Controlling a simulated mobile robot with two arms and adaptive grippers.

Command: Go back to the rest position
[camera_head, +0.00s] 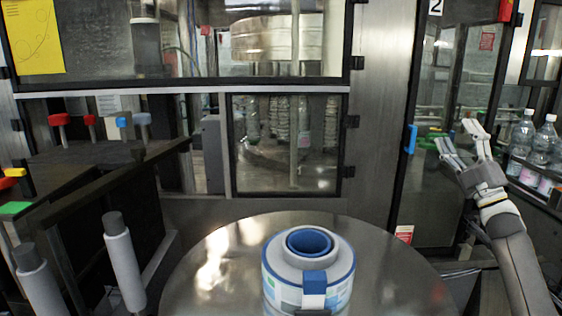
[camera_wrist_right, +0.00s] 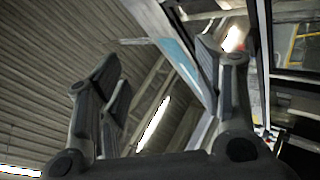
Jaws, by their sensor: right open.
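My right gripper (camera_head: 464,146) is raised at the right of the head view, in front of the glass door. Its fingers point up and stand apart, with nothing between them. In the right wrist view the open fingers (camera_wrist_right: 165,85) show against the ceiling and a door frame with a light blue strip. A label reel (camera_head: 341,273) with a blue core stands on the round metal table, well to the left of my right gripper. My left gripper is not in view.
The round metal table (camera_head: 215,265) fills the front middle. Water bottles (camera_head: 541,140) stand on a shelf at the right, close to my right arm. A blue door handle (camera_head: 411,139) is left of the gripper. Grey rollers (camera_head: 122,262) stand at the left.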

